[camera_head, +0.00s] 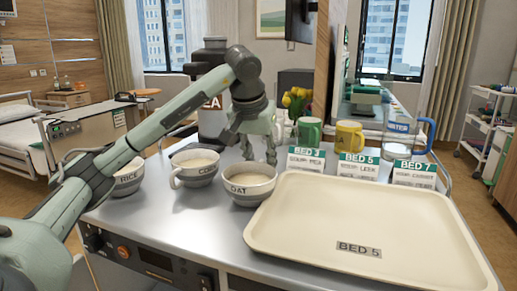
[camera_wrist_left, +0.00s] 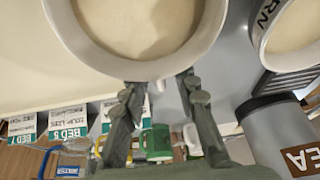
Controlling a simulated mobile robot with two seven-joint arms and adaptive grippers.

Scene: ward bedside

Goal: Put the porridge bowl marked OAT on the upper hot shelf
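The porridge bowl marked OAT (camera_head: 250,189) stands upright on the steel trolley top (camera_head: 185,222), left of the tray. It is pale inside with a grey band outside. My left gripper (camera_head: 260,154) points down at the bowl's far side. In the left wrist view the bowl (camera_wrist_left: 140,28) fills the top, and my left gripper (camera_wrist_left: 159,85) has its fingers apart at the rim. A small pale part of the bowl, perhaps its handle, shows between them; I cannot tell whether they touch it. My right gripper is out of view. I cannot make out an upper hot shelf.
A CORN bowl (camera_head: 195,167) and a RICE bowl (camera_head: 129,179) stand left of the OAT bowl. A large cream tray (camera_head: 420,240) marked BED 5 fills the right. Behind are bed cards (camera_head: 358,166), green (camera_head: 309,132) and yellow (camera_head: 350,136) mugs, and a dark-topped urn (camera_head: 212,122).

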